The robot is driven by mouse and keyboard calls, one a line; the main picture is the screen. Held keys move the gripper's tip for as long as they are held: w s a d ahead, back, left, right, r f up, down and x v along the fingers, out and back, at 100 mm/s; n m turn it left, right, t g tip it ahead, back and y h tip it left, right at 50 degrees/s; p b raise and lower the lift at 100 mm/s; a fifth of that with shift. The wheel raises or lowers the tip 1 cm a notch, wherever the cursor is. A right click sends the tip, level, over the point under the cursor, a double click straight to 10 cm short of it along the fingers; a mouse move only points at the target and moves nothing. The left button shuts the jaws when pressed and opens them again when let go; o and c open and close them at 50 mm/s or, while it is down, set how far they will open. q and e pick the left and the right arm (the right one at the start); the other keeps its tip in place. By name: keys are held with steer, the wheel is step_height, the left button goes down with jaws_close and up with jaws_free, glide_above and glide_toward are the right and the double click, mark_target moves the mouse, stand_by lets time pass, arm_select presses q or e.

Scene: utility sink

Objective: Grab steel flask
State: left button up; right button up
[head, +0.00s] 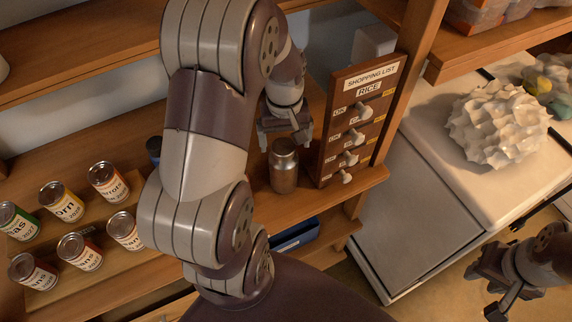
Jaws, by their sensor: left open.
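The steel flask (284,168) stands upright on the wooden shelf, left of the shopping list board. Whether a finger touches the cap cannot be told. My right gripper (491,295) is at the lower right, over the floor, far from the flask, with its fingers apart and nothing seen between them.
The shopping list board (362,118) with several knobs stands close to the flask's right. Several labelled cans (86,252) stand on the left shelf. A dark blue container (154,149) is partly hidden by my left arm. A blue bin (296,237) sits below. A white knobbly object (497,122) rests on the right counter.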

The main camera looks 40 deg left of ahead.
mark_target(283, 146)
arm_select(q)
steer(key=f, duration=0.1)
steer(key=a+f+p, duration=0.1)
steer(key=f, duration=0.1)
steer(key=w+a+f, duration=0.1)
steer(key=f, duration=0.1)
steer(key=shift+w+a+f, duration=0.1)
steer(key=shift+w+f, duration=0.1)
steer(key=shift+s+d+r, duration=0.1)
steer(key=shift+d+r, duration=0.05)
steer(key=shift+d, duration=0.25)
steer(key=shift+c, duration=0.6)
steer(key=shift+s+d+r, duration=0.1)
steer(key=shift+d, duration=0.1)
steer(key=c, duration=1)
steer(key=shift+a, duration=0.15)
jaws_close()
arm_select(e)
steer(key=shift+w+a+r, duration=0.15)
steer(key=shift+a+r, duration=0.1)
steer(key=shift+r, duration=0.2)
steer(key=shift+w+a+r, duration=0.15)
steer(key=shift+a+r, duration=0.05)
steer(key=shift+r, duration=0.25)
